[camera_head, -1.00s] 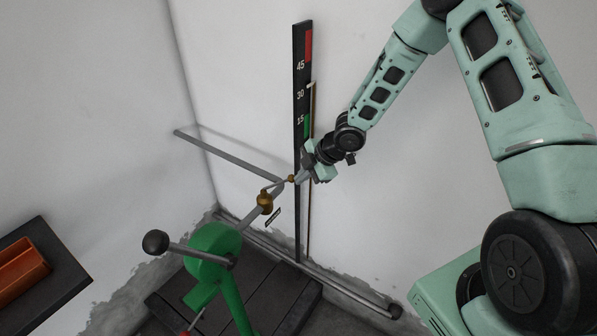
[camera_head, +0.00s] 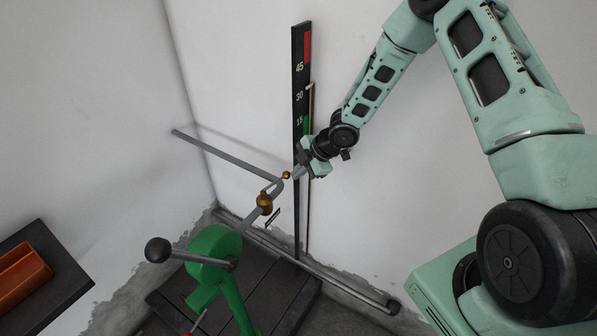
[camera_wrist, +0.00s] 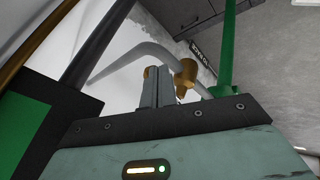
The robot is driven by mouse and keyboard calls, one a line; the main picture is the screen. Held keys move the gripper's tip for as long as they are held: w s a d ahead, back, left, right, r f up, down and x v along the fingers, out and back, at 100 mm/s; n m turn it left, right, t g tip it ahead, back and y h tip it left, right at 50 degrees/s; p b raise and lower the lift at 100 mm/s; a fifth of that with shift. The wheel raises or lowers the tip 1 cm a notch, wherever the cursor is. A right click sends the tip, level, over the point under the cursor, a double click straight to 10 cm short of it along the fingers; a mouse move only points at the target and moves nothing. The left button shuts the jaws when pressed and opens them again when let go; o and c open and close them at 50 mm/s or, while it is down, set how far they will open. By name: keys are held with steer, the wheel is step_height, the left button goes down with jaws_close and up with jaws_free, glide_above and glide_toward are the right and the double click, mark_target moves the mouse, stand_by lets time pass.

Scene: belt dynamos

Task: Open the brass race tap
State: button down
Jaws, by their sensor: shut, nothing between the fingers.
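The brass race tap (camera_head: 264,201) sits on a grey pipe beside the green machine (camera_head: 214,246). Its thin lever rises to the right and ends in a small brass knob (camera_head: 286,175). My gripper (camera_head: 296,173) is shut and empty, with its fingertips just right of the knob, touching it or very close. In the wrist view the shut fingers (camera_wrist: 158,88) stand in front of the brass tap (camera_wrist: 186,76). They hide most of the knob, so contact cannot be told there.
A black gauge board (camera_head: 300,75), marked 15, 30 and 45, stands against the wall behind my gripper. A long grey pipe (camera_head: 225,155) runs to the left wall. A black ball handle (camera_head: 158,250) sticks out from the green machine. An orange tray (camera_head: 22,270) lies at lower left.

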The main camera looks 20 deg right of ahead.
steer(key=shift+s+a+b, duration=0.3)
steer(key=shift+s+b, duration=0.45)
steer(key=shift+b, duration=0.2)
